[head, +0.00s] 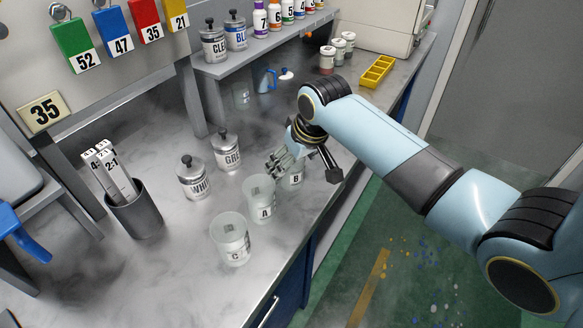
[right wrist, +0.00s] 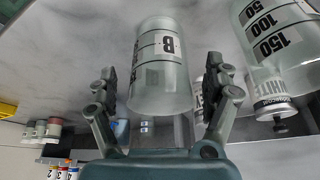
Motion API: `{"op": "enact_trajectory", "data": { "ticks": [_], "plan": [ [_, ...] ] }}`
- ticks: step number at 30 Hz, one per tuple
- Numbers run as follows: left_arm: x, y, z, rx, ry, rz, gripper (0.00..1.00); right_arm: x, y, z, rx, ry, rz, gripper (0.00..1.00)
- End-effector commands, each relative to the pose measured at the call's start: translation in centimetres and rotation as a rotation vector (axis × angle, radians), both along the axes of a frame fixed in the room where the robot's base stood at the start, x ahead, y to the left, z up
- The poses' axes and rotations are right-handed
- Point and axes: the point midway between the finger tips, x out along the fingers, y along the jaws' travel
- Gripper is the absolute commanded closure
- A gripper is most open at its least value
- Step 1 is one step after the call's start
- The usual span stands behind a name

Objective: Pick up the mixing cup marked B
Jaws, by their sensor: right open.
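The mixing cup marked B (head: 293,181) stands on the grey bench near its front edge, partly hidden by my right gripper (head: 304,164). In the right wrist view the cup (right wrist: 158,75) is clear with a black B on a white label and dark ring lines. It sits between the two spread fingers of my right gripper (right wrist: 163,95), with a visible gap on each side. The gripper is open and empty. Cup A (head: 261,198) and cup C (head: 231,238) stand nearby, toward the lower left. My left gripper is not in view.
Lidded tins marked WHI (head: 193,177) and GRE (head: 227,150) stand behind the cups. A dark holder (head: 135,214) with marked sticks is at the left. In the right wrist view a large graduated cup (right wrist: 275,45) is close on the right. The bench front is mostly clear.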

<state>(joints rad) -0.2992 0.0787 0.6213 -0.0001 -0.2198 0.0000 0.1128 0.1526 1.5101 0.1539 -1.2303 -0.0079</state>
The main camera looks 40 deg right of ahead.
Motion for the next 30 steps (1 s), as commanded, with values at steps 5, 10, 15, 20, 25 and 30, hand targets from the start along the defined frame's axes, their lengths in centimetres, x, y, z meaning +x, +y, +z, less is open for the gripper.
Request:
{"op": "enact_trajectory", "data": {
  "ticks": [5, 10, 15, 20, 25, 30],
  "plan": [
    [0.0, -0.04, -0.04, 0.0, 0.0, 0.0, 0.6, 0.63, 0.12, -1.54, 0.002, 0.0, 0.0, 0.16],
    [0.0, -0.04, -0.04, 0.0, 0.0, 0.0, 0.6, 0.63, 0.11, -1.61, 0.001, -0.001, 0.0, 0.16],
    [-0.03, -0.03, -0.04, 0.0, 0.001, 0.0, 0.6, 0.62, 0.09, -1.6, 0.001, 0.0, 0.0, 0.33],
    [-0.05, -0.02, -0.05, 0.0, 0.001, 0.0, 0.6, 0.61, 0.08, -1.6, 0.001, 0.0, 0.0, 0.54],
    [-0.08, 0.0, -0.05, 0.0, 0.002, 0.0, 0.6, 0.61, 0.08, -1.6, 0.001, 0.0, 0.0, 0.71],
    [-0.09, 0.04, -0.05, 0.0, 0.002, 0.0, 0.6, 0.61, 0.08, -1.59, 0.001, 0.0, 0.0, 0.71]
  ]
}}
